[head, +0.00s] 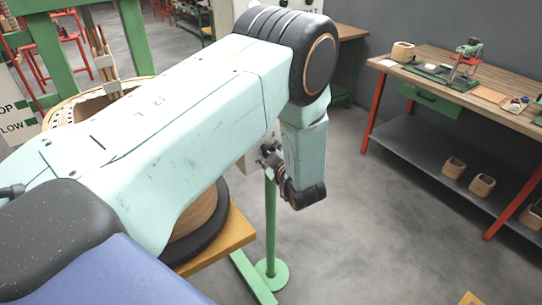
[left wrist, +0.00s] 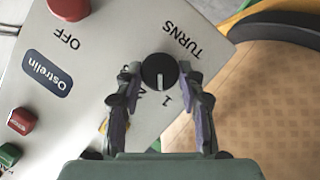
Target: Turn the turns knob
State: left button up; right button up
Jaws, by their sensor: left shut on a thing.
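The turns knob (left wrist: 160,71) is a round black knob with a white pointer line, on a light grey panel (left wrist: 105,35) under the tilted word TURNS in the left wrist view. Its line points down in the picture, toward the printed numbers near the 1. My left gripper (left wrist: 161,76) has one finger on each side of the knob and is shut on it. In the head view my left gripper (head: 268,157) is small beside the top of a green post, and my arm hides most of the panel and the knob. My right gripper is not in view.
The panel also carries a red OFF button (left wrist: 69,8), a smaller red button (left wrist: 22,121) and a green button (left wrist: 8,154). A wooden-topped workbench (head: 425,70) stands at the right. The green post (head: 270,225) stands on the floor, with clear floor to its right.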

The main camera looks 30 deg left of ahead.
pick_arm(q)
jog(key=shift+r+n+t, duration=0.15)
jog(key=shift+n+t, duration=0.15)
jog(key=shift+n, duration=0.1)
dwell(0.3)
jog(key=o, duration=1.1)
jog(key=shift+a, duration=0.1)
jog(key=shift+o, duration=0.2)
jog(key=shift+s+d, duration=0.2)
jog(key=shift+d, duration=0.15)
jog(key=v, duration=0.6)
jog(key=shift+s+d, duration=0.25)
jog(key=shift+s, duration=0.05)
jog(key=shift+r, duration=0.1)
